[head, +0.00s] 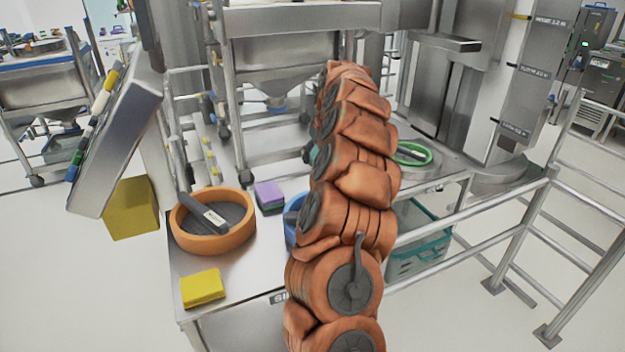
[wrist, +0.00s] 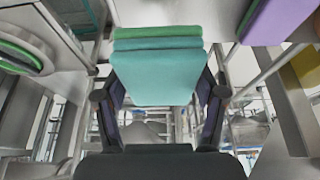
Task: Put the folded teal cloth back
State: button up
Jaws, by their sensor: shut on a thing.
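The folded teal cloth (wrist: 158,75) is a thick stack of teal and green layers in the wrist view. My gripper (wrist: 163,90) is shut on it, with one dark finger on each side. In the head view my orange arm hides most of the gripper; only a small teal patch (head: 313,154) shows at the arm's left edge. The cloth appears to be above the steel bench (head: 240,285), but I cannot tell whether it touches anything.
The bench bears an orange round tray (head: 181,236) with a dark tool, a yellow folded cloth (head: 202,288), a purple-green stack (head: 269,195) and a partly hidden blue item (head: 291,215). A green ring (head: 428,156) lies behind the arm. Rails (head: 480,216) stand to the right.

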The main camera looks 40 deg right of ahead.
jog(key=shift+s+f, duration=0.1)
jog(key=shift+f, duration=4.3)
jog(key=shift+f, duration=0.15)
jog(key=o, duration=1.1)
